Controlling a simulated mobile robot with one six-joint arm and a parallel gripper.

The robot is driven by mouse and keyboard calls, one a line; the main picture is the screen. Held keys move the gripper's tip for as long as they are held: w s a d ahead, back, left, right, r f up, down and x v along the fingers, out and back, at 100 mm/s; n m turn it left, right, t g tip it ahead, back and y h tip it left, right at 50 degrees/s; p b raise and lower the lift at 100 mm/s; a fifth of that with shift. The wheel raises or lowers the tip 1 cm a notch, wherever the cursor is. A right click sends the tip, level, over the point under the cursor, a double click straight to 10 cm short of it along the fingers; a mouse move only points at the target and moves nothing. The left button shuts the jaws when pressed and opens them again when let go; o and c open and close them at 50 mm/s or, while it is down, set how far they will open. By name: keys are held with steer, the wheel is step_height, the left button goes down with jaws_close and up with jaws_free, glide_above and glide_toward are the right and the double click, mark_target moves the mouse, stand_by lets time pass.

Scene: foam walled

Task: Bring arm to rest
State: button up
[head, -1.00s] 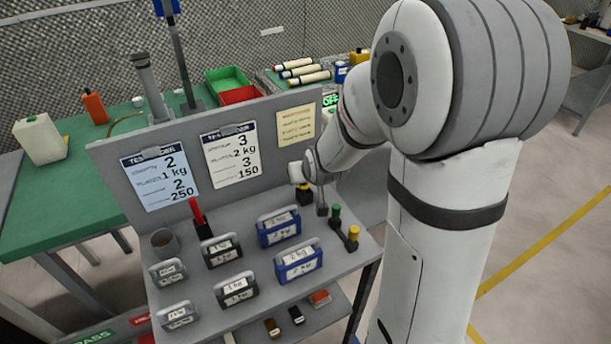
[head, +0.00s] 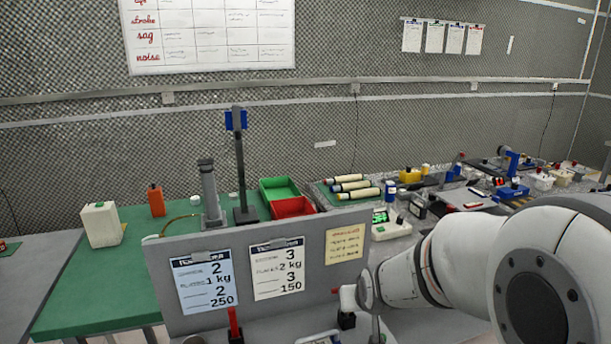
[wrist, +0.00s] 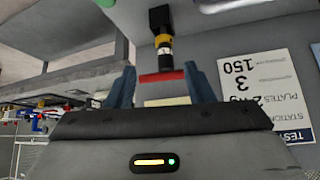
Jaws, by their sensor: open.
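My arm (head: 440,275) reaches in from the right in the head view, its wrist end low beside the grey board on the cart. In the wrist view my gripper (wrist: 161,88) has two blue-grey fingers standing well apart. A black piece with a yellow band (wrist: 163,42) and a red bar (wrist: 162,77) show between and beyond the fingers. I cannot tell how far off they are, and no grip on them shows. The fingers are not clearly visible in the head view.
The grey board (head: 165,262) with two printed sheets and a yellow note (head: 343,246) stands close to the wrist. A green bench (head: 75,305) with a red tray (head: 292,208) lies behind it. Cluttered benches run to the right along the wall.

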steer(key=s+d+r+g, duration=0.1)
steer(key=s+r+g, duration=0.1)
steer(key=s, duration=0.8)
steer(key=s+r+g, duration=0.2)
steer(key=s+r, duration=0.2)
steer(key=s, duration=0.5)
steer(key=shift+s+d+g, duration=0.3)
steer(key=shift+s+d, duration=0.05)
steer(key=shift+s, duration=0.05)
steer(key=shift+r, duration=0.1)
